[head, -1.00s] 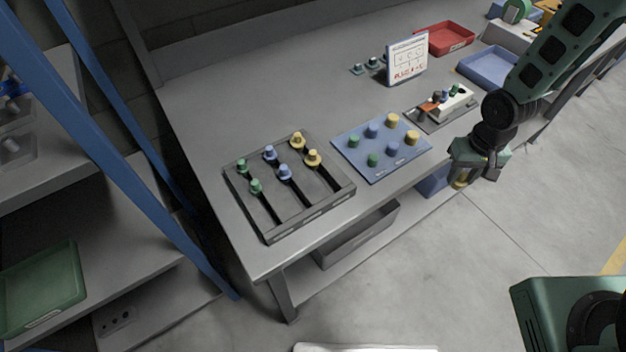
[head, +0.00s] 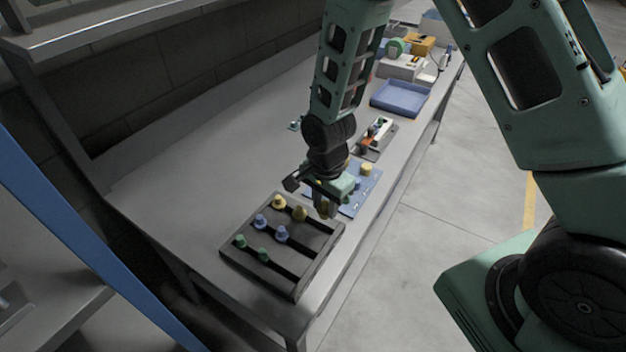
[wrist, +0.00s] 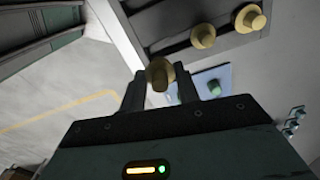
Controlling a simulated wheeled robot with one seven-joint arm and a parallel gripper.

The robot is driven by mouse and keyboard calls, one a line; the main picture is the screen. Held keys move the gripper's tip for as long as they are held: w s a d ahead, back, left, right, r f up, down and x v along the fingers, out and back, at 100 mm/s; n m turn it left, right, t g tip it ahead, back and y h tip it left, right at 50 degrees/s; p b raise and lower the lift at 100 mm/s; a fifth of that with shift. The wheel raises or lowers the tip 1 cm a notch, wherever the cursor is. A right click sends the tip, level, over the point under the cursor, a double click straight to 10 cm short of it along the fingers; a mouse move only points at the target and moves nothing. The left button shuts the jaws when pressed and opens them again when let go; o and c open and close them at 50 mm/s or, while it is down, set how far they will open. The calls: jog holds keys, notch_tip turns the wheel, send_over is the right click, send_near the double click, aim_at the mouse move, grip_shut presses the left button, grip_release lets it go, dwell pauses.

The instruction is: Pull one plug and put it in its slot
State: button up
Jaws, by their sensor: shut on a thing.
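My gripper (head: 328,196) is shut on a yellow plug (wrist: 159,73), which sits between its fingertips in the wrist view. In the head view the gripper is above the right end of the slotted dark tray (head: 283,285), beside the blue board, and partly hides the board. The tray holds two yellow plugs (head: 279,202), two blue plugs (head: 261,221) and two green plugs (head: 240,241), each pair along a dark groove. In the wrist view both yellow plugs (wrist: 203,36) stand in the tray's groove, apart from the held plug.
The blue board (head: 372,180) with pegs of its own lies right behind the gripper. A small device (head: 376,133) and a blue bin (head: 402,97) stand farther along the table. A blue rack post (head: 80,235) is at the left. The floor (head: 450,240) at the right is clear.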

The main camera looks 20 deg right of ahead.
jog(key=shift+w+a+m, duration=0.2)
jog(key=shift+a+m, duration=0.05)
jog(key=shift+m, duration=0.05)
jog(key=shift+f+b, duration=1.85)
jog(key=shift+f, duration=0.4)
jog(key=shift+f+b, duration=0.65)
jog(key=shift+f, duration=0.25)
jog(key=o, duration=1)
jog(key=shift+o, duration=0.2)
jog(key=shift+r, duration=0.1)
notch_tip(320, 180, up, 17)
jog(key=b, duration=0.2)
